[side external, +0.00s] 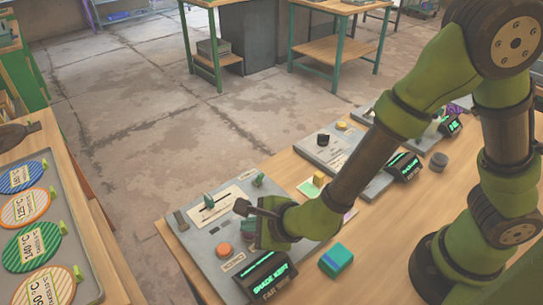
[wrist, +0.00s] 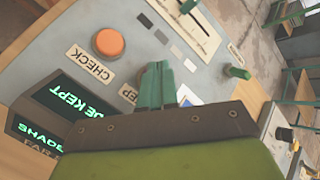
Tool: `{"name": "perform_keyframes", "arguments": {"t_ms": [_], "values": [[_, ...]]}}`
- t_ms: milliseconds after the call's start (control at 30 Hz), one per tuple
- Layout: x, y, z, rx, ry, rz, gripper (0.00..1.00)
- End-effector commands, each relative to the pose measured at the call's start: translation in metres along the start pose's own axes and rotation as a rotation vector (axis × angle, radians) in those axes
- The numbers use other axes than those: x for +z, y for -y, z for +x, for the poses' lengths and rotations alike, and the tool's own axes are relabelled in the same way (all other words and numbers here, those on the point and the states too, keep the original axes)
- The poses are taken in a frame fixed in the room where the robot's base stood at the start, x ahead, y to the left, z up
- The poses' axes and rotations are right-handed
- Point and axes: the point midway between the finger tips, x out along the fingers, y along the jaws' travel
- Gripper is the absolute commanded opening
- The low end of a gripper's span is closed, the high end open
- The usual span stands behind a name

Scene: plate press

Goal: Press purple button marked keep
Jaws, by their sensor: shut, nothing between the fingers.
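The grey control panel (wrist: 60,40) fills much of the wrist view. On it are an orange button (wrist: 109,42) with a CHECK label (wrist: 89,65) and a partly covered label ending in "EP" (wrist: 128,93). My gripper (wrist: 157,68) is shut and empty, its teal fingertips over the panel beside that label. No purple button is clearly visible; the fingers hide the spot by the label. I cannot tell whether they touch anything. In the side external view my gripper (side external: 249,231) is low over the panel, near the orange button (side external: 222,249). The display (side external: 266,278) reads "SHADE KEPT".
A slider (wrist: 188,7) and a green knob (wrist: 236,72) are on the same panel. More panels with displays (side external: 403,167) stand farther along the bench. A teal block (side external: 336,260) lies on the wood. A tray (side external: 88,285) of striped discs is at the left.

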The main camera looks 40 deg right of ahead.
Motion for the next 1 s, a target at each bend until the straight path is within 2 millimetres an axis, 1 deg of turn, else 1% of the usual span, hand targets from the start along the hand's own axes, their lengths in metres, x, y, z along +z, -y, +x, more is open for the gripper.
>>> {"name": "perform_keyframes", "arguments": {"t_ms": [233,633,1000], "values": [[0.006,0.007,-0.009,-0.001,0.001,0.0,0.0],[0.008,0.009,-0.012,-0.001,0.001,-0.001,0.0],[0.027,0.027,-0.036,-0.002,0.003,0.001,0.0]]}}
